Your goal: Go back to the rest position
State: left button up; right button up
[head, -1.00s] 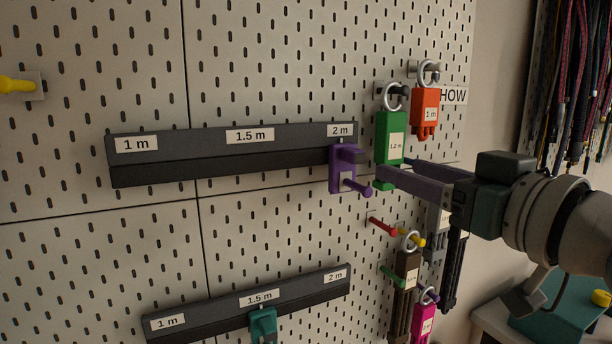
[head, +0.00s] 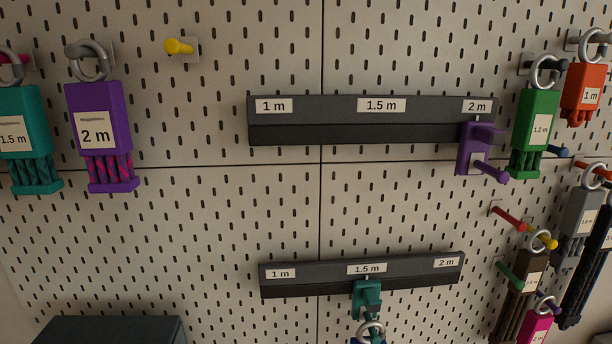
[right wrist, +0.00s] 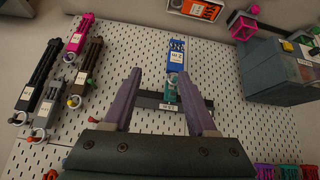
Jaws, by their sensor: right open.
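My right gripper (right wrist: 160,76) shows in the right wrist view as two purple fingers held apart, with nothing between them that they grip. Behind the fingers, apart from them as far as I can tell, are a teal slider (right wrist: 174,92) and a blue tagged cord hanger (right wrist: 175,58) on the pegboard. In the head view neither gripper shows. A purple slider (head: 474,148) sits at the 2 m mark of the upper dark rail (head: 320,133). The teal slider (head: 367,297) sits at 1.5 m on the lower rail (head: 310,287).
The pegboard (head: 220,230) carries teal (head: 20,122) and purple (head: 98,118) tagged hangers at left. Green (head: 536,118) and orange (head: 582,88) hangers hang at right, above brown and grey ones. A yellow peg (head: 178,47) sticks out. A dark box (head: 110,331) stands at lower left.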

jog(key=s+a+f+g+p, duration=0.15)
jog(key=s+g, duration=0.25)
jog(key=s, duration=0.5)
notch_tip(320, 180, up, 24)
jog(key=p, duration=2.3)
jog(key=shift+w+a+r+n+p, duration=0.2)
jog(key=shift+w+r+n+p, duration=0.1)
jog(key=shift+w+p, duration=0.15)
jog(key=shift+f, duration=0.1)
